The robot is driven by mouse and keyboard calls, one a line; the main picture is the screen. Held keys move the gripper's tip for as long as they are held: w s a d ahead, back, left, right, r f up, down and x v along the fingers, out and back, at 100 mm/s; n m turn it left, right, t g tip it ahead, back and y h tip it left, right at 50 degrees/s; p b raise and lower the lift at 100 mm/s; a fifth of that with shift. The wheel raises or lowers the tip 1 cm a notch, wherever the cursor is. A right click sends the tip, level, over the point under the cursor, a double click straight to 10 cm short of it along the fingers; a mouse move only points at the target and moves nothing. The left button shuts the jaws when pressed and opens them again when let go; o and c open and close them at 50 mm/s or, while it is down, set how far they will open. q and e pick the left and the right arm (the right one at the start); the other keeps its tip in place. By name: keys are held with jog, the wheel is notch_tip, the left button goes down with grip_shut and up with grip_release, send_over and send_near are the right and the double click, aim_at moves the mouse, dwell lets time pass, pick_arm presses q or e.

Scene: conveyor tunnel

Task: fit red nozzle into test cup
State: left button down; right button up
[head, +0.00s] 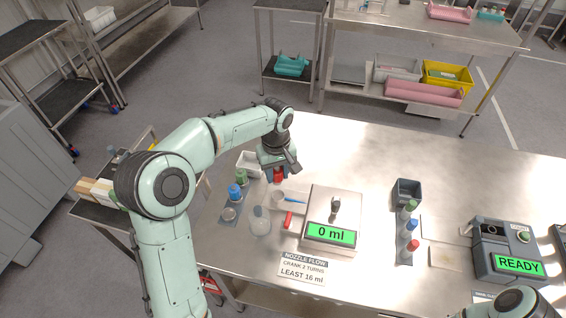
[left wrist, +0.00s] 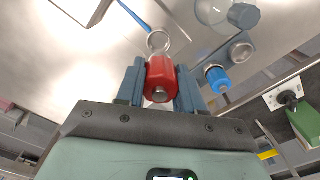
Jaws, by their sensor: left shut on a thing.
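My left gripper (head: 278,172) is shut on a red nozzle (head: 279,177) above the steel table, left of the scale. In the left wrist view the red nozzle (left wrist: 160,78) sits between the two blue fingers, with a grey stub at its near end. A small round cup-like ring (head: 278,197) lies just in front of the gripper in the head view; I cannot tell for sure that it is the test cup. A ring (left wrist: 158,40) shows right past the nozzle in the left wrist view; whether they touch is unclear. My right gripper is out of view.
A scale (head: 346,192) reading 0 ml holds a small dark piece. A green nozzle (head: 241,176) and a blue nozzle (head: 234,191) stand at left. A clear flask (head: 260,222) and red piece (head: 288,220) are near. A bottle rack (head: 404,258) stands right.

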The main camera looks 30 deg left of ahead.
pick_arm(q)
jog(key=shift+s+f, duration=0.25)
jog(key=shift+f, duration=0.05)
notch_tip(320, 180, down, 5)
jog(key=shift+w+r+b, duration=0.1)
jog(key=shift+w+b, duration=0.05)
jog(key=shift+b, duration=0.95)
jog(key=shift+w, duration=0.15)
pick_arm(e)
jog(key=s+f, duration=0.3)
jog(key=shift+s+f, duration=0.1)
pick_arm(q)
jog(key=shift+w, duration=0.1)
jog(key=shift+f, duration=0.3)
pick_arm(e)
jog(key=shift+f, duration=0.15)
pick_arm(q)
jog(key=shift+f+b, duration=0.55)
jog(key=shift+f, duration=0.6)
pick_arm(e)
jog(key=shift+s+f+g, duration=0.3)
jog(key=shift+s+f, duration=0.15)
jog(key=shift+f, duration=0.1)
pick_arm(q)
jog(key=shift+d, duration=0.1)
